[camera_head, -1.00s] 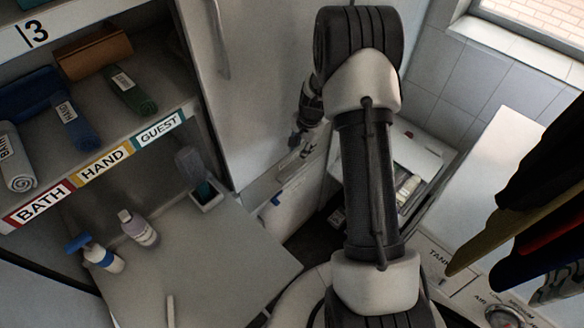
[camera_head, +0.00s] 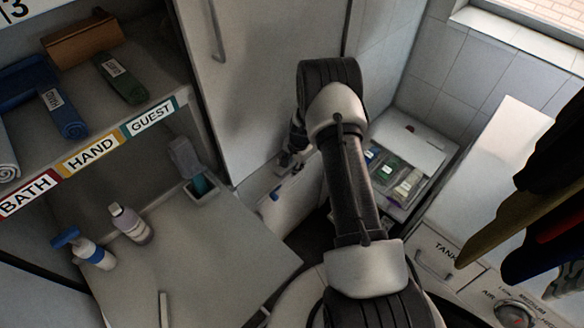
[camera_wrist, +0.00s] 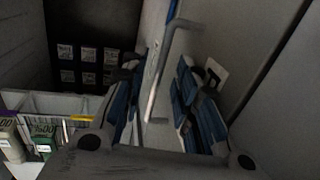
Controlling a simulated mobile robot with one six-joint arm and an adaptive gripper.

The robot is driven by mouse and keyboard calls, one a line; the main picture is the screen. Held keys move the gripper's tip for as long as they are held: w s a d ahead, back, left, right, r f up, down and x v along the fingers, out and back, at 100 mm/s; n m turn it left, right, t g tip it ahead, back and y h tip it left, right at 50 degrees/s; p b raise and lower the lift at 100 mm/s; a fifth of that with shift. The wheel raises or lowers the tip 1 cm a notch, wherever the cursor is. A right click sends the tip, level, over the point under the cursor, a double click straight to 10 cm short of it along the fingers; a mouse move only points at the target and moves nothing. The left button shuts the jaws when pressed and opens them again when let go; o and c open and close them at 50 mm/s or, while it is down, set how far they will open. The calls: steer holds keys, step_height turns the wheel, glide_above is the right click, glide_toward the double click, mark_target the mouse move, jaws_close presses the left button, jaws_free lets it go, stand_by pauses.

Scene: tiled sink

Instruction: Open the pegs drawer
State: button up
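A pale panel (camera_head: 292,203) with a small blue mark stands below the tall cabinet door in the head view; it may be the pegs drawer front, but I can read no pegs label. My gripper (camera_head: 281,172) is beside the panel's top, small and partly hidden by my arm.
An open bin (camera_head: 402,190) with several packets is right of my arm. A drawer front marked TANK (camera_head: 437,262) is at lower right. Dark clothes (camera_head: 545,190) hang at right. Bottles (camera_head: 131,224) stand on the left counter (camera_head: 215,260). Labelled towel shelves are at upper left.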

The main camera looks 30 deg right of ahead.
steer(key=shift+w+f, duration=0.1)
steer(key=shift+f, duration=0.2)
steer(key=shift+c, duration=0.3)
jaws_close()
stand_by(0.5)
